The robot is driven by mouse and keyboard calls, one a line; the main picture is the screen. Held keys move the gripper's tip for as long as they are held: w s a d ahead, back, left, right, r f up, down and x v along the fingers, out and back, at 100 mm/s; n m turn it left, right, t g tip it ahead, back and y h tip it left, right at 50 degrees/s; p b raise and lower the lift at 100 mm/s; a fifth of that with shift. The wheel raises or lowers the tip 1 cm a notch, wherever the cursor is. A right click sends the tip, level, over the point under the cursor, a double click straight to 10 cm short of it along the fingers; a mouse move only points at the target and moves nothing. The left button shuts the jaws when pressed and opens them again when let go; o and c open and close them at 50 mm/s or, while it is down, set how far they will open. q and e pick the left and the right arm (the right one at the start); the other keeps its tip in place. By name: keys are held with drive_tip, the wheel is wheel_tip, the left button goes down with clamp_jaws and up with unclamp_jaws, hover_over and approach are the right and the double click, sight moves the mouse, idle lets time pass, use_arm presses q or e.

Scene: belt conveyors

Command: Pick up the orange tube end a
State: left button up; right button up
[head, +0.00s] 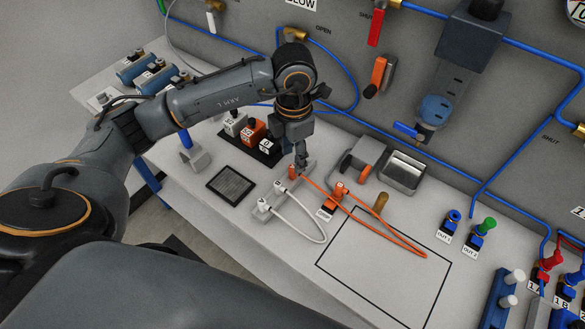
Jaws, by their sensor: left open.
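The orange tube (390,236) lies in a long loop on the light bench, reaching into the black outlined rectangle. One orange end (292,173) sits at a grey holder, directly below my left gripper. The other orange end (339,190) is at a small labelled holder to the right. I cannot read which end is marked a. My left gripper (301,162) points down with its jaws open, just above the first end. The fingertips are small and partly overlap the holder, so I cannot tell whether they touch the end. My right gripper is not in view.
A white tube (318,238) loops from two grey holders in front. A dark rack (254,140) with labelled blocks stands left of the gripper. A metal tray (403,172) stands to the right. A dark mesh pad (230,184) lies left. The outlined rectangle (399,319) is mostly clear.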

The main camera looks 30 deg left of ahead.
sight(292, 167)
use_arm(q)
wheel_tip(292, 167, down, 5)
drive_tip(key=shift+a+f+p, duration=0.15)
drive_tip(key=shift+f+p, duration=0.05)
drive_tip(key=shift+p, duration=1)
drive_tip(key=shift+f, duration=0.25)
clamp_jaws()
